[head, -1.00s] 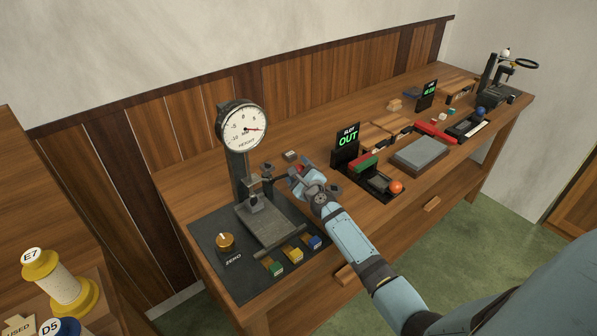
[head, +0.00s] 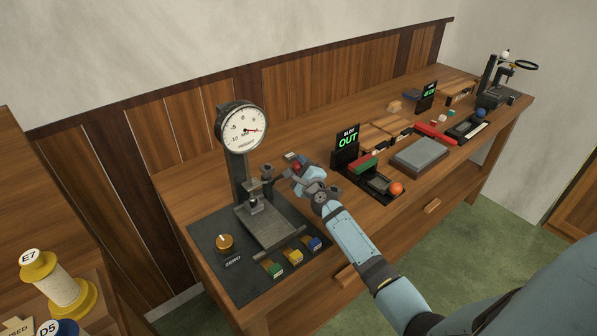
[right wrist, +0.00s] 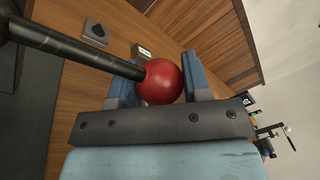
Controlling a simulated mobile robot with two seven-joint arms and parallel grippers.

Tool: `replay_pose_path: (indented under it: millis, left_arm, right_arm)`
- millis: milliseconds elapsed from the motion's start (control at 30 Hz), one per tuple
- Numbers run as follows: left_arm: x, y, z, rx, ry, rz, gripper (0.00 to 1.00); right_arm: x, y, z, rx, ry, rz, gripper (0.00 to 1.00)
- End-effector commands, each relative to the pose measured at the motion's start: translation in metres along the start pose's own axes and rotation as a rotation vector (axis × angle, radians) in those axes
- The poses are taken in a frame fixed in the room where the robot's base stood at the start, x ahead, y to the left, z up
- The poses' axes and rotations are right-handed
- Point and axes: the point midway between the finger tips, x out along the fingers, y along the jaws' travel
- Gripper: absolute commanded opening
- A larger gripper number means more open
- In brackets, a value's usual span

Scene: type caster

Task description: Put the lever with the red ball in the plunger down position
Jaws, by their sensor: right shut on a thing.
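The lever is a dark rod (right wrist: 78,47) ending in a red ball (right wrist: 165,82), seen closely in the right wrist view. In the head view the red ball (head: 296,166) shows in part beside the height gauge (head: 241,129), a dial on a dark column. My right gripper (right wrist: 160,75) is shut on the red ball, with one blue finger on each side of it. In the head view the right gripper (head: 299,171) partly covers the ball. The plunger (head: 255,201) stands above the grey gauge platform (head: 268,228); any gap below its tip is too small to judge. My left gripper is not in view.
A brass zero knob (head: 224,242) and several coloured blocks (head: 293,256) are on the gauge's dark base. To the right are a slot display reading OUT (head: 348,138), an orange ball (head: 396,188) and a grey slab (head: 421,154). Spools (head: 62,287) stand at lower left.

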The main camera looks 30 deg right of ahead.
Motion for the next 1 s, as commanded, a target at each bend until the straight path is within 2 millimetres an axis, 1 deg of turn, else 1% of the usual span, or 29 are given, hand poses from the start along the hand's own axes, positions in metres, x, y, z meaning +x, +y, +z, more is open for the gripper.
replay_pose_path:
  millis: [300,500,700,1000]
  left_arm:
    - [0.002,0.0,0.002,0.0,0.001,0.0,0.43]
    - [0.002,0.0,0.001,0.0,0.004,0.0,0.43]
    - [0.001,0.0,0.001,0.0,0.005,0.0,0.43]
    - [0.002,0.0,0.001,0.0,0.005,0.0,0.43]
  right_arm:
    - [0.0,-0.019,0.016,-0.231,-0.039,-0.039,0.01]
    - [0.0,-0.026,0.025,-0.34,-0.057,-0.057,0.01]
    - [-0.001,-0.029,0.031,-0.402,-0.067,-0.068,0.01]
    - [-0.001,-0.031,0.033,-0.423,-0.071,-0.072,0.01]
